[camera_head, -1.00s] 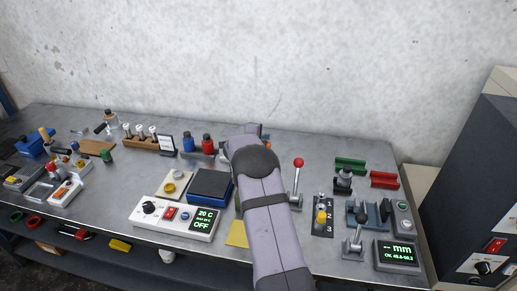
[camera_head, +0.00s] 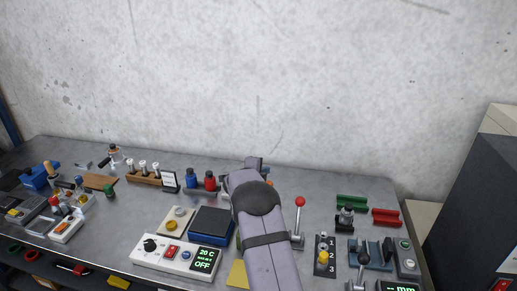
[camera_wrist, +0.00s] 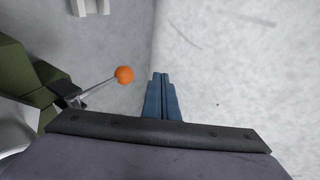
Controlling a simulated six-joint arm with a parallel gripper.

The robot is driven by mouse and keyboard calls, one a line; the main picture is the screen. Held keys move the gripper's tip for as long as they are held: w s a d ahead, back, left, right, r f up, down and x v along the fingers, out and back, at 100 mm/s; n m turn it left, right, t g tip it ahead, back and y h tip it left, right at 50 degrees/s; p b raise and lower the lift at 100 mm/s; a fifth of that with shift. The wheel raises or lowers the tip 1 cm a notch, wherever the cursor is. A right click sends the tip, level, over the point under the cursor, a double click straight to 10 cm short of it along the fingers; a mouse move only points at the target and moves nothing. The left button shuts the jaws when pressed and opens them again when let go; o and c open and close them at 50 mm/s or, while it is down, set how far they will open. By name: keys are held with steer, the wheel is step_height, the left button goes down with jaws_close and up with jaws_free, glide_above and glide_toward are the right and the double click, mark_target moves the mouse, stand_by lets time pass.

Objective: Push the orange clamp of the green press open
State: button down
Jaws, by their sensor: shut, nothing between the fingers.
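In the wrist view, the green press (camera_wrist: 28,80) stands at the left edge, partly cut off. Its clamp shows as a thin metal lever ending in an orange ball (camera_wrist: 124,75). My gripper (camera_wrist: 162,76) has narrow blue fingers, shut together and empty. They are to the right of the orange ball, with a visible gap in the picture. In the head view, my arm hides most of the press; a small bit of orange (camera_head: 269,183) shows beside the wrist.
A red-knobbed lever (camera_head: 300,203) stands just right of my arm. Blue and red bottles (camera_head: 209,181) stand to its left, with a blue-based scale (camera_head: 211,225) nearer the front. A grey wall (camera_head: 300,80) rises behind the bench. A white part (camera_wrist: 90,6) shows at the wrist view's top.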

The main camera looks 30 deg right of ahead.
step_height(320, 180, up, 11)
steer(key=a, duration=0.2)
steer(key=shift+w+a+b, duration=0.15)
steer(key=shift+a+b, duration=0.25)
